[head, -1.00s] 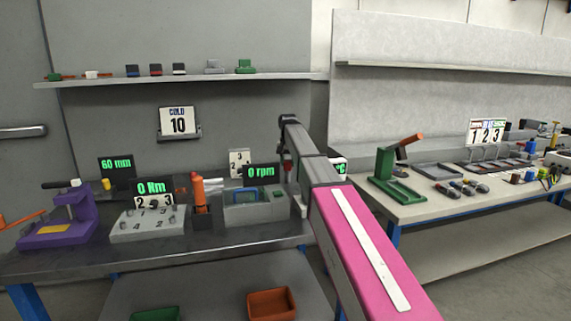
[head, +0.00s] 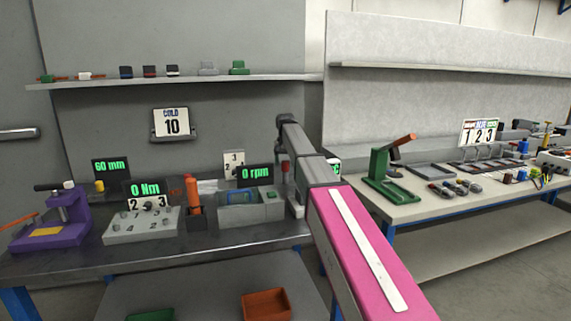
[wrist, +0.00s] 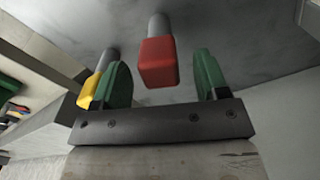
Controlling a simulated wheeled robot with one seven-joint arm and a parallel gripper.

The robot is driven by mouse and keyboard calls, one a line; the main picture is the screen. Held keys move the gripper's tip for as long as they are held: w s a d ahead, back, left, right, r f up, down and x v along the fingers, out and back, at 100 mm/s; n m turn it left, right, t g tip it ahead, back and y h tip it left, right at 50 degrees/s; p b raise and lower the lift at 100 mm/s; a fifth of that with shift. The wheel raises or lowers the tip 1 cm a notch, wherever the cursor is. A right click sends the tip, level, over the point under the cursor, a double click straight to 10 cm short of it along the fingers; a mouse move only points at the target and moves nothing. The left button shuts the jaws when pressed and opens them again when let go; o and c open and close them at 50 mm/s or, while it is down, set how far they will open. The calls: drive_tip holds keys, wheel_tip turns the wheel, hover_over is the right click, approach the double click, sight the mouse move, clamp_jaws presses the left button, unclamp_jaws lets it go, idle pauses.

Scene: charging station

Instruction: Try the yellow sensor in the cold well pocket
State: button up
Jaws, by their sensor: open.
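In the wrist view, the yellow sensor (wrist: 91,92) has a yellow block head with a grey cylinder behind it. It is just left of the left green finger and partly hidden by it. My gripper (wrist: 163,76) is open, its green fingers spread and empty. A red-headed sensor (wrist: 158,62) shows in the gap between the fingers, seemingly beyond the tips; I cannot tell if anything touches. In the head view, a sign reading COLD 10 (head: 172,122) is on the back panel. I cannot make out the cold well pocket, and my arm hides the gripper there.
The left bench (head: 70,262) holds a purple press (head: 58,218), a grey numbered block (head: 143,226) and a grey box with an rpm display (head: 240,208). A right bench (head: 425,212) carries a green press (head: 385,175) and small parts. A shelf (head: 110,84) runs above.

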wheel_tip(320, 180, up, 10)
drive_tip(key=shift+f, duration=0.25)
drive_tip(key=shift+r, duration=0.4)
drive_tip(key=shift+s, duration=0.1)
